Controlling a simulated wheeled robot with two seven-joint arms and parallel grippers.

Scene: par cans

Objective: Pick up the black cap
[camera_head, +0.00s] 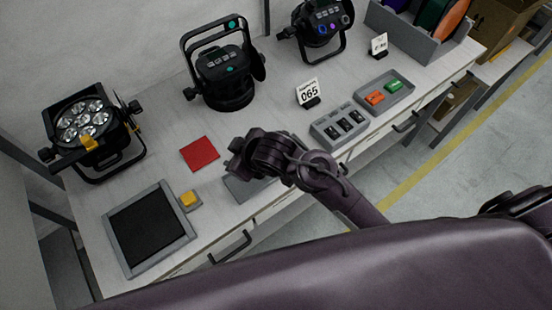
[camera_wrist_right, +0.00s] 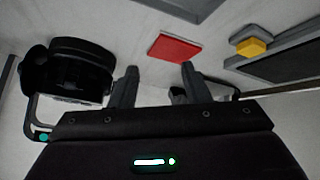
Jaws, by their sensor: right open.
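No black cap can be made out for certain. A grey holder (camera_head: 325,137) on the bench, right of my arm, has small black pieces (camera_head: 345,124) in its slots; I cannot tell whether one is the cap. My right gripper (camera_wrist_right: 160,86) is open, with nothing between its fingers in the right wrist view. In the head view my right arm reaches over the bench and its wrist hangs above a grey plate (camera_head: 240,188), partly hiding it. The right fingertips are hard to see there. My left gripper is not in view.
A red square (camera_head: 199,154), a yellow button (camera_head: 188,199) and a dark framed pad (camera_head: 150,230) lie on the left. Par cans (camera_head: 222,75) stand along the back. A tray (camera_head: 385,93) has orange and green pieces. A 065 card (camera_head: 308,93) stands behind the holder.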

